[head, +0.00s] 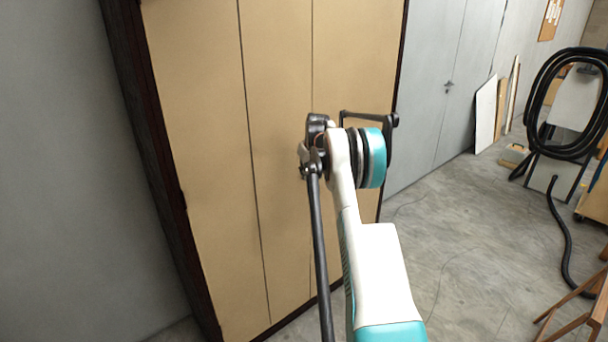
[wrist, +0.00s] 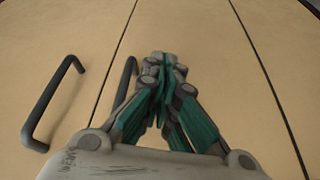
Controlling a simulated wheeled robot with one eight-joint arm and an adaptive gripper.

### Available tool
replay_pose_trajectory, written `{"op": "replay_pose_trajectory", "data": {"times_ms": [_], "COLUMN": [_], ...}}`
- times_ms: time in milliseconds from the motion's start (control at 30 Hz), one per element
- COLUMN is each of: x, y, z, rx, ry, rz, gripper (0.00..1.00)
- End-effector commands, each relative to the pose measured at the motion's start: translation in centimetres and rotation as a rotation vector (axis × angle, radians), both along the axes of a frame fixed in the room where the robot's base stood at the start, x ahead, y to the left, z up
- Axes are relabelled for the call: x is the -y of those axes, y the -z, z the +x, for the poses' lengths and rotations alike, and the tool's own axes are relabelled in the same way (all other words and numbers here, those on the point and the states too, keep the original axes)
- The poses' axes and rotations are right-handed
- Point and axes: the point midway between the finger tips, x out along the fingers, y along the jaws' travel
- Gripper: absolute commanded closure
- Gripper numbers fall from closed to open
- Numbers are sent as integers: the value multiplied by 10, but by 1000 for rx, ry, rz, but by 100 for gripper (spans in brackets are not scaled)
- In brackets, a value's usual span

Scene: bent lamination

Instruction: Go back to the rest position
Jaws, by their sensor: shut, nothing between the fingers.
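My gripper (wrist: 163,62) is shut in the wrist view, with its grey and green fingers meeting and nothing between them. It points at the tan cabinet doors (wrist: 215,45). My white and teal arm reaches up in front of the tan cabinet (head: 210,120) in the head view. There the fingers cannot be made out behind the arm. How far they are from the doors is hard to tell.
In the wrist view a dark handle (wrist: 50,104) stands at left, and a second dark handle (wrist: 124,82) is partly hidden behind the fingers. Coiled black hose (head: 537,100), leaning boards (head: 486,115) and a wooden trestle (head: 575,312) stand at right. Floor (head: 465,240) between is mostly clear.

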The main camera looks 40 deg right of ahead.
Motion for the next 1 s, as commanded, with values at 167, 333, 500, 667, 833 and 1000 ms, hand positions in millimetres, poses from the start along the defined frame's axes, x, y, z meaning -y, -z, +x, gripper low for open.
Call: {"op": "replay_pose_trajectory", "data": {"times_ms": [167, 333, 500, 667, 833, 1000], "x": [-1, -1, -1, -1, -2, -30], "y": [-36, -62, -76, -80, -80, -96], "z": [-14, -25, -32, -34, -33, -26], "rx": [-1, -2, -2, -3, -2, 10], "ry": [-1, -1, -1, 1, -1, -19], "rz": [-1, -1, -1, -1, -1, -11], "gripper": [100, 100, 100, 100, 100, 100]}}
